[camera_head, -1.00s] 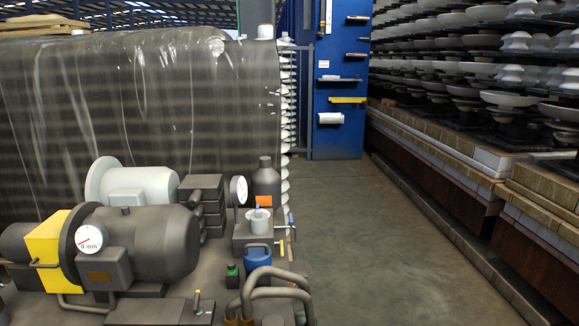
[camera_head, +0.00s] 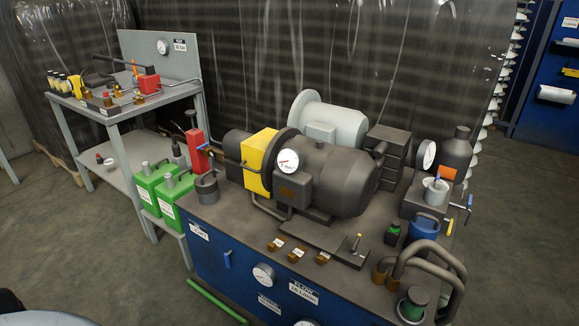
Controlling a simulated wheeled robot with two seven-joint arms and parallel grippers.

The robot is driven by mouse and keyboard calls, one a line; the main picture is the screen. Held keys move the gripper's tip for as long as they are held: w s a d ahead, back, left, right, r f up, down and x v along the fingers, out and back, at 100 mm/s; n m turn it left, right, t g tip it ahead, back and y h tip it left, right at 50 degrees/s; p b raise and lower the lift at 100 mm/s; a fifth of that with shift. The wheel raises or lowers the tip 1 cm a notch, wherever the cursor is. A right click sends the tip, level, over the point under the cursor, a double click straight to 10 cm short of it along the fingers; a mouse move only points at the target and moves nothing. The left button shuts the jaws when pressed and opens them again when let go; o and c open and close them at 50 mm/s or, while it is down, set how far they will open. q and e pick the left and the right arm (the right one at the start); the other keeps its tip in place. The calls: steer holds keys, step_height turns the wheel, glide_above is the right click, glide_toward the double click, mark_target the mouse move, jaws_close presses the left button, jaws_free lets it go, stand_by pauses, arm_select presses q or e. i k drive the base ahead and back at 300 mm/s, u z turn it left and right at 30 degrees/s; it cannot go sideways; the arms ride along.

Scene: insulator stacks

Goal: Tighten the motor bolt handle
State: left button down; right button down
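The dark grey motor (camera_head: 335,175) lies on a blue bench with a dark top (camera_head: 225,210), right of the middle of the head view. It has a yellow section (camera_head: 258,160) at its left end and a round white dial (camera_head: 288,161) in front. Neither gripper is in view.
A grey workbench (camera_head: 165,98) with small parts stands at the left. Green canisters (camera_head: 172,190) stand between it and the blue bench. Bent pipes (camera_head: 440,258) rise at the bench's right end. A green bar (camera_head: 215,302) lies low in front. Open floor shows at left and right.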

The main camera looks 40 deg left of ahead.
mark_target(353, 251)
steer(key=z, duration=0.1)
steer(key=k, duration=0.35)
steer(key=u, duration=1.4)
steer(key=i, duration=1.15)
steer(key=z, duration=0.65)
